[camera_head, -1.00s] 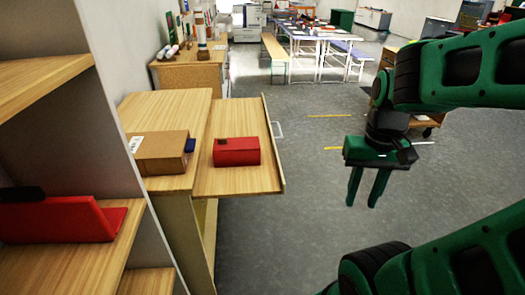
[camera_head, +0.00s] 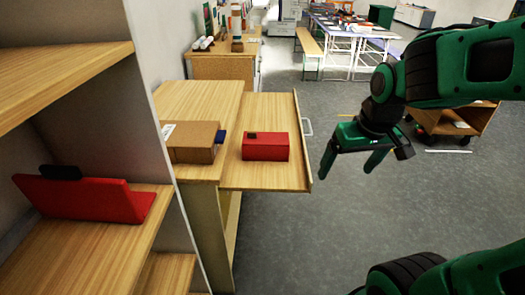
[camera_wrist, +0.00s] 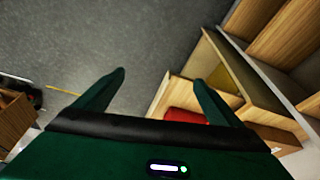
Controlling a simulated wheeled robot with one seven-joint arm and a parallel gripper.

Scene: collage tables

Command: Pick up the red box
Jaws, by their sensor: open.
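The red box (camera_head: 265,147) lies on the pull-out wooden shelf of the small table, with a small dark patch on its top left. In the wrist view the red box (camera_wrist: 188,115) is partly hidden behind my right finger and the gripper body. My gripper (camera_head: 348,172) is open and empty. It hangs in the air to the right of the shelf, apart from the red box, with its fingers pointing down and slightly left.
A cardboard box (camera_head: 190,142) with a blue item beside it stands left of the red box. A shelf unit at the left holds a red angled object (camera_head: 85,197). The pull-out shelf (camera_head: 270,176) has a raised right edge. Open floor (camera_head: 290,240) lies in front.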

